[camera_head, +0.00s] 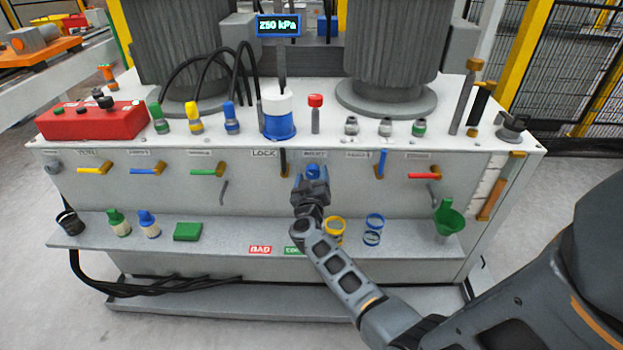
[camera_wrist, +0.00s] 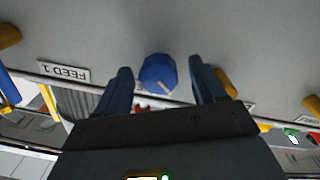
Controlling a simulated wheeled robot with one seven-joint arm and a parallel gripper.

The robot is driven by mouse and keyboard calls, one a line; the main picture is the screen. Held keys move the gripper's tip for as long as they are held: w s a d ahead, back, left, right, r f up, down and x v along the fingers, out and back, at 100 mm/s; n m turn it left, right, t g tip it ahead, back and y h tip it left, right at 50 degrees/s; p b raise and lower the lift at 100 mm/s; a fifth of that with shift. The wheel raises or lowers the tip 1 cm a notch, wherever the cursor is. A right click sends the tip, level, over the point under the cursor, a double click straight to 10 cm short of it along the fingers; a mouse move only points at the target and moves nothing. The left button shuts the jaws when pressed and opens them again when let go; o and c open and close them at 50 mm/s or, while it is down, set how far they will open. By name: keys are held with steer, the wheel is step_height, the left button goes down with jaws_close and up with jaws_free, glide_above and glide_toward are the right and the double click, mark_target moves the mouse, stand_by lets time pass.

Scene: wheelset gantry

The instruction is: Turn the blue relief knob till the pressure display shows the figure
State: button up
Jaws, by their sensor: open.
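The blue relief knob (camera_head: 313,171) is on the front panel of the gantry cabinet, under a small label. In the wrist view the blue knob (camera_wrist: 158,73) has a pale pointer mark and lies between the two fingers, with a gap on each side. My gripper (camera_head: 312,182) is in front of the knob and hides part of it. In the wrist view my gripper (camera_wrist: 160,82) is open and holds nothing. The pressure display (camera_head: 279,25) stands on a post above the cabinet and reads 250 kPa in green.
Below, a shelf (camera_head: 190,247) holds caps, rings and a green funnel (camera_head: 448,222). A red control box (camera_head: 92,121) sits on top at the left.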

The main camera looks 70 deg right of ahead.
steer(key=shift+w+d, duration=0.15)
steer(key=shift+d, duration=0.35)
steer(key=shift+c, duration=0.2)
steer(key=c, duration=1)
